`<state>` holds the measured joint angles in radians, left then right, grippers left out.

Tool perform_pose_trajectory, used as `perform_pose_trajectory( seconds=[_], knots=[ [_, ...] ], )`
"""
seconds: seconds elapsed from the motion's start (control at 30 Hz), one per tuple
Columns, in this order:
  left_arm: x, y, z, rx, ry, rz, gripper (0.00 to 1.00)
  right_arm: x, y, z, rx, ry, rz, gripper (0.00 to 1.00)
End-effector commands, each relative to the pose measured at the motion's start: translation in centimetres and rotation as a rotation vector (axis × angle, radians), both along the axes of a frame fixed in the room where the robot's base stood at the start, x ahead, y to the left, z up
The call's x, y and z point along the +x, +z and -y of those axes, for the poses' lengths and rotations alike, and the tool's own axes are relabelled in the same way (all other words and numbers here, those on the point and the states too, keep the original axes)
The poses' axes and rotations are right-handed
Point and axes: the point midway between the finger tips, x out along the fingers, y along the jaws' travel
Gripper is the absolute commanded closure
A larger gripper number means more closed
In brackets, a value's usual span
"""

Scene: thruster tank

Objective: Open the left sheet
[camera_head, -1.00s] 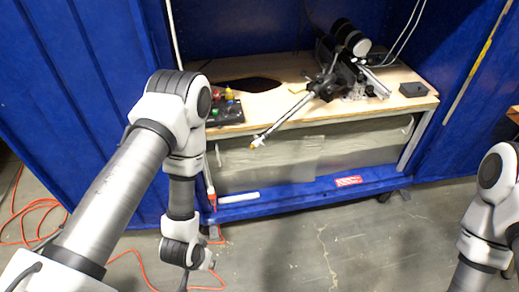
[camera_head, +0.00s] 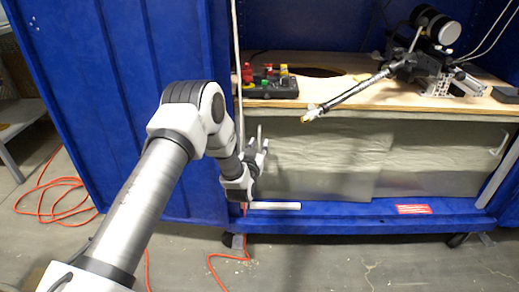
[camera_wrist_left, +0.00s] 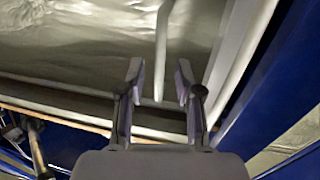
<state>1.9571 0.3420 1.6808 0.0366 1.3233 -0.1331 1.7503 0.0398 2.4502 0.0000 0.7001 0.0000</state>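The left sheet (camera_head: 318,155) is a grey, wrinkled, translucent panel below the wooden top of the blue tank, and it also shows in the left wrist view (camera_wrist_left: 80,40). A thin white handle (camera_head: 260,131) stands at its left end, partly hidden by my gripper. My left gripper (camera_head: 257,150) is open at that end of the sheet. In the left wrist view the handle (camera_wrist_left: 162,50) reaches down between the two open fingers of the gripper (camera_wrist_left: 160,75); neither finger visibly presses on it. My right gripper is out of view.
A second grey sheet (camera_head: 440,158) adjoins on the right, with a white handle (camera_head: 499,146). A control box with coloured buttons (camera_head: 268,86) and a jointed metal rod (camera_head: 350,92) lie on the top. An orange cable (camera_head: 65,187) lies on the floor. The blue door (camera_head: 115,90) stands at left.

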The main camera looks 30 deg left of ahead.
Motion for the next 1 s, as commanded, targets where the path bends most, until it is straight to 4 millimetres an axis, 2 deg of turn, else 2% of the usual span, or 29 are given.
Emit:
perform_pose_trajectory(
  seconds=[0.1,0.37,0.47,0.5,0.8,1.0],
  knots=[
    [1.3,-0.2,-0.5,0.0,0.0,0.0,0.66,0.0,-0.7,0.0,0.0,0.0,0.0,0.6],
    [1.7,-0.1,-0.6,-0.001,-0.001,-0.003,0.66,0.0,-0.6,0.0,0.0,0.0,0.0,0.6],
    [1.6,-0.1,-0.6,-0.001,-0.001,-0.004,0.97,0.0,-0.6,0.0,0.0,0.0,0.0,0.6],
    [1.6,-0.1,-0.5,-0.001,-0.001,-0.004,1.0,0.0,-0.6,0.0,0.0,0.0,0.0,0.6],
    [1.8,-0.1,-0.3,-0.001,-0.002,-0.003,1.0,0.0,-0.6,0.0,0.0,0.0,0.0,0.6],
    [2.7,-0.2,1.3,0.0,-0.004,-0.003,1.0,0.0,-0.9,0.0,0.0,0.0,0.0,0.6]
  ],
)
